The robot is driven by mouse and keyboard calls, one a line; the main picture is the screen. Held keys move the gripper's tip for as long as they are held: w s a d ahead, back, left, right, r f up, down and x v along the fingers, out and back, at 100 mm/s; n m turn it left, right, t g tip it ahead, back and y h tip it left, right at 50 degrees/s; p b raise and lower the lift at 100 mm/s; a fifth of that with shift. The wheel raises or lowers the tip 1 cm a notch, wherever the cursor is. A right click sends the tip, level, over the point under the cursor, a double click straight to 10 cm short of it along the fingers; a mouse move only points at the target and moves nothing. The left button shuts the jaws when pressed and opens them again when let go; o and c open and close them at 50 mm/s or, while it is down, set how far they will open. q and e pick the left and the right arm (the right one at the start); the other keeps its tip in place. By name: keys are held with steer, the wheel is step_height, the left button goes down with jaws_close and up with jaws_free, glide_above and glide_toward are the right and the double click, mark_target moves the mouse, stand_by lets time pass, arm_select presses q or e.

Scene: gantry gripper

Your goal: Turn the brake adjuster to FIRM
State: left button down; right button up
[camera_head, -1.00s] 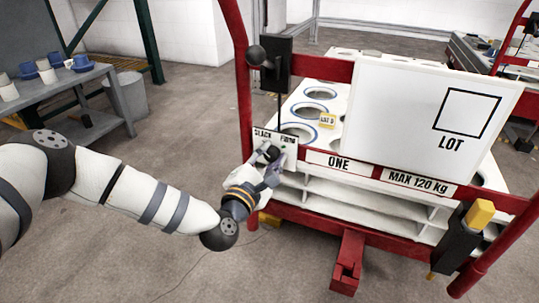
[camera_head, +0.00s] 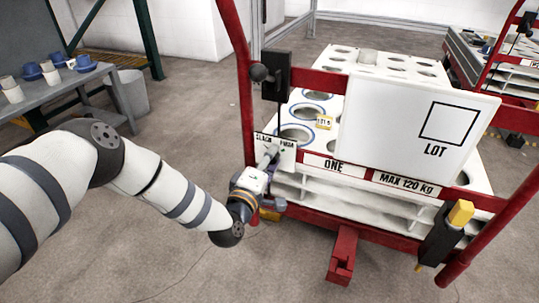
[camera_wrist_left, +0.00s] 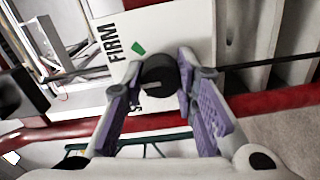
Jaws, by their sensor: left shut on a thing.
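The brake adjuster is a dark round knob (camera_wrist_left: 160,84) on a white plate (camera_wrist_left: 195,32) marked FIRM, with a small green mark near that word. In the head view the plate (camera_head: 288,157) reads SLACK at left and FIRM at right, on the red cart frame. My left gripper (camera_wrist_left: 163,88) has its purple-padded fingers on both sides of the knob and is shut on it. My right gripper is not in view.
The red cart frame (camera_head: 320,82) carries a white LOT board (camera_head: 400,125) and white shelves with round holes. A grey table (camera_head: 60,85) with cups and a bin (camera_head: 130,95) are at left. The floor before the cart is clear.

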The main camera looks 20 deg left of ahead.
arm_select(q)
steer(key=m+p, duration=0.2)
steer(key=m, duration=0.4)
steer(key=shift+r+m, duration=0.1)
steer(key=shift+m, duration=0.2)
steer(key=m+p, duration=0.1)
steer(key=m, duration=0.4)
steer(key=shift+a+p, duration=0.1)
steer(key=shift+p, duration=0.25)
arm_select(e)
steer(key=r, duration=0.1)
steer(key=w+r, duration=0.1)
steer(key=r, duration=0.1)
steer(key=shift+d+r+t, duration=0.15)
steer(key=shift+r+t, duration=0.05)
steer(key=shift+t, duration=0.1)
arm_select(q)
steer(key=shift+m, duration=0.4)
steer(key=c, duration=1.2)
jaws_free()
steer(key=shift+c, duration=0.2)
steer(key=shift+a, duration=0.1)
